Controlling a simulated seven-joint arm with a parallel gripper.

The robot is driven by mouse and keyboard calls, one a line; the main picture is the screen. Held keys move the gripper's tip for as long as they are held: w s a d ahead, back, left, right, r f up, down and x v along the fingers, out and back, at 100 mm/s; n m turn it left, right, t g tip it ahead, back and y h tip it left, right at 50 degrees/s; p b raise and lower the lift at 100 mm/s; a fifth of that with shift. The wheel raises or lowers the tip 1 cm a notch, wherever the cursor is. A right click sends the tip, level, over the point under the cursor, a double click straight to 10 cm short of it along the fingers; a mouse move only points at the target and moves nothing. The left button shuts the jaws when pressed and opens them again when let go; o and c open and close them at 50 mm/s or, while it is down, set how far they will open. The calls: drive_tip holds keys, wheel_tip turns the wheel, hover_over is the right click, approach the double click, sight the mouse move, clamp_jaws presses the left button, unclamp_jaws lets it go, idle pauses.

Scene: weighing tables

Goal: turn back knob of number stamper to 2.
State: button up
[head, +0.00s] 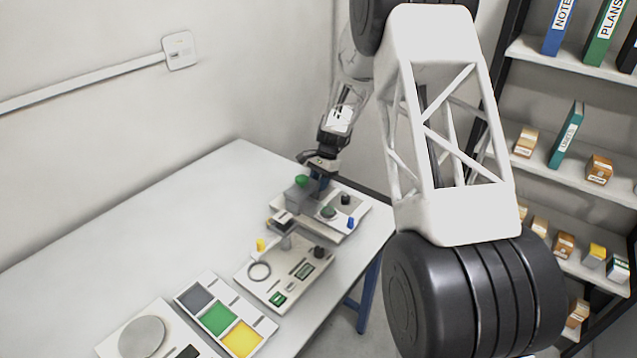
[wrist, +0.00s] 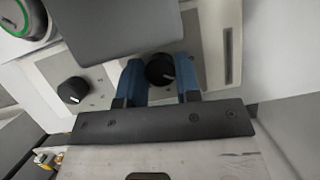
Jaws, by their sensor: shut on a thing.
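The number stamper (head: 338,233) is a pale panel with a grey block (head: 298,197) at the far end of the table. My gripper (head: 319,186) is down at its far side, behind the block. In the wrist view, my gripper's blue fingers (wrist: 160,85) are shut on a black knob (wrist: 158,68), one on each side. Its white mark points to the lower right; any digits around it are not readable. A second black knob (wrist: 72,90) sits apart to the left, and a black knob also shows in the head view (head: 345,199). The held knob is hidden in the head view.
The grey block (wrist: 120,25) stands close beside my fingers. A green-ringed round part (wrist: 22,18) is at the upper left. Another panel (head: 270,290), a colour tray (head: 262,318) and a round-plate scale (head: 142,337) stand nearer. The table's left side (head: 130,240) is clear.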

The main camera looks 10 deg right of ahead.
drive_tip(key=shift+m+t+y, duration=0.4)
drive_tip(key=shift+m, duration=0.9)
drive_tip(key=o, duration=0.9)
drive_tip(key=shift+o, duration=0.2)
drive_tip(key=shift+n, duration=0.3)
drive_tip(key=n+g+h, duration=0.1)
drive_tip(key=n, duration=0.3)
drive_tip(key=v, duration=0.8)
drive_tip(key=s+d+r+n+t+h, duration=0.1)
drive_tip(key=s+r+n+t, duration=0.1)
drive_tip(key=s+r, duration=1.5)
drive_tip(key=shift+s+d+r+n, duration=0.25)
drive_tip(key=shift+s+n, duration=0.15)
drive_tip(key=shift+s, duration=1.05)
